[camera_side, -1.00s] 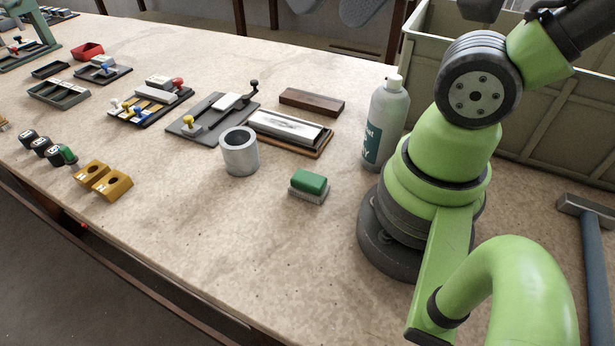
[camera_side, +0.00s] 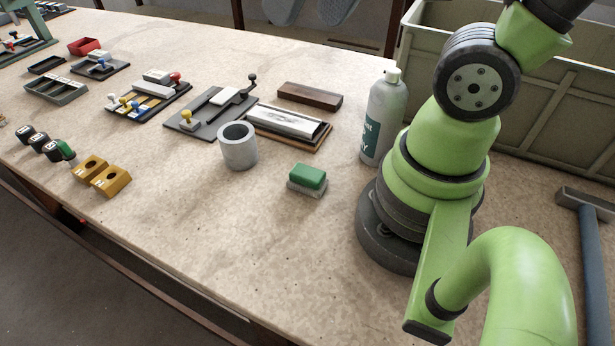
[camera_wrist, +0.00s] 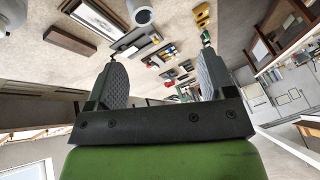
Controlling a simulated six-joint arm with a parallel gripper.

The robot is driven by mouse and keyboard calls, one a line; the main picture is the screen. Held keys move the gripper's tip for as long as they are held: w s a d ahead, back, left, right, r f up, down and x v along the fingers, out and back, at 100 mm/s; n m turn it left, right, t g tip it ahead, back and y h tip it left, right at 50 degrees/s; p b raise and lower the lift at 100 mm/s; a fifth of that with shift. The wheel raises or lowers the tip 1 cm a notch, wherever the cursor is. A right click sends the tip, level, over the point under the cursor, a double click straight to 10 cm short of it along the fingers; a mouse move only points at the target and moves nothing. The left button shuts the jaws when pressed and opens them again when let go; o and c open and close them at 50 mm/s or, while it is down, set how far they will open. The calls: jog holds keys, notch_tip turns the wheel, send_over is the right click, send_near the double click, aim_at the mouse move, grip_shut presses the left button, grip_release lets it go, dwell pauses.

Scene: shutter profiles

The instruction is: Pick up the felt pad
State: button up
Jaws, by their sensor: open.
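The felt pad (camera_side: 307,179) looks like a small block with a green top and a grey underside. It lies flat on the bench in the side view, between the grey cup and my arm's base. I cannot make it out in the wrist view. My gripper (camera_wrist: 160,50) shows in the wrist view with its two ridged grey fingers wide apart and nothing between them. It is out of frame in the side view, so its distance from the pad is unclear.
A grey cup (camera_side: 238,146) stands left of the pad, and a bottle (camera_side: 384,118) stands behind it to the right. Behind are a sharpening stone (camera_side: 286,123) and a brown wooden block (camera_side: 310,95). Yellow blocks (camera_side: 110,180) sit near the front edge. Bench in front of the pad is clear.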

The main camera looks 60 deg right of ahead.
jog(key=w+d+f+n+g+h, duration=0.1)
jog(key=w+d+f+n+g, duration=0.1)
jog(key=w+f+g, duration=0.5)
jog(key=n+g, duration=0.1)
jog(key=g, duration=0.1)
send_near(309, 172)
jog(key=shift+n+g+h, duration=0.3)
jog(key=shift+g, duration=0.1)
jog(key=x, duration=0.3)
jog(key=w+x, duration=0.1)
jog(key=x, duration=0.1)
jog(key=shift+a+f, duration=0.2)
jog(key=x, duration=0.5)
jog(key=shift+s+a+f, duration=0.1)
jog(key=shift+s+f, duration=0.15)
jog(key=shift+s, duration=0.05)
jog(key=shift+c, duration=0.2)
jog(key=c, duration=1)
